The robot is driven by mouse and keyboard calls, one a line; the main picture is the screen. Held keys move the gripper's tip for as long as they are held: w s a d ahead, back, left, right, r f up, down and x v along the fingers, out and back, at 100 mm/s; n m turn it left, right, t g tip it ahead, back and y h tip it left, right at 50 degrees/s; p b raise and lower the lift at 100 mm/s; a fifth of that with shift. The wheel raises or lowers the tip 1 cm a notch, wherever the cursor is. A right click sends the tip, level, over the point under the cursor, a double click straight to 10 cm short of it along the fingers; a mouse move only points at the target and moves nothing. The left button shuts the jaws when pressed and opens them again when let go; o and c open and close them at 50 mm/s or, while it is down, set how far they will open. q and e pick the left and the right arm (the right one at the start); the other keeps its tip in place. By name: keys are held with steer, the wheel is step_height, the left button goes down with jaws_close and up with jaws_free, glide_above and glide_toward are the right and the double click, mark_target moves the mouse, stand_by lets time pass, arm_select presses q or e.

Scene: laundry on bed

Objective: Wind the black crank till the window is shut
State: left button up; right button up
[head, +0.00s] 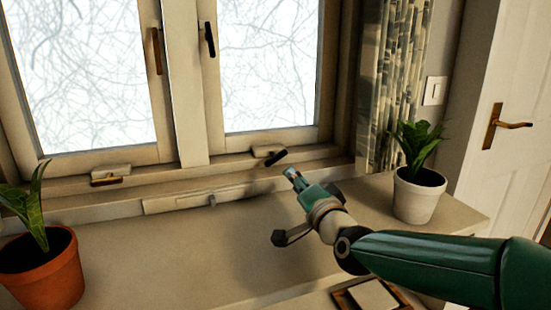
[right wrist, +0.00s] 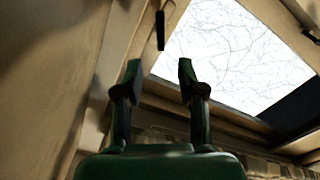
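The black crank (head: 275,157) sits on the bottom frame below the right-hand window (head: 268,65), its arm slanting up to the right. My right gripper (head: 291,175) is just in front of the crank, to its lower right, and apart from it. In the right wrist view my right gripper (right wrist: 160,70) has two spread fingers with nothing between them. A dark bar (right wrist: 160,30), which looks like the crank, lies beyond the fingertips. The window pane (right wrist: 232,50) is to the right there. I cannot tell how far the window is open. My left gripper is not in view.
A brass-coloured crank (head: 107,181) sits below the left-hand window. A black latch handle (head: 209,40) is on the right-hand window. A white-potted plant (head: 418,195) stands right on the sill, and an orange-potted plant (head: 45,272) at the left. The sill between is mostly clear.

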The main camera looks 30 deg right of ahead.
mark_target(277, 161)
steer(key=x, duration=1.4)
steer(key=shift+s+p, duration=0.1)
steer(key=shift+p, duration=0.3)
steer(key=shift+f, duration=0.1)
jaws_close()
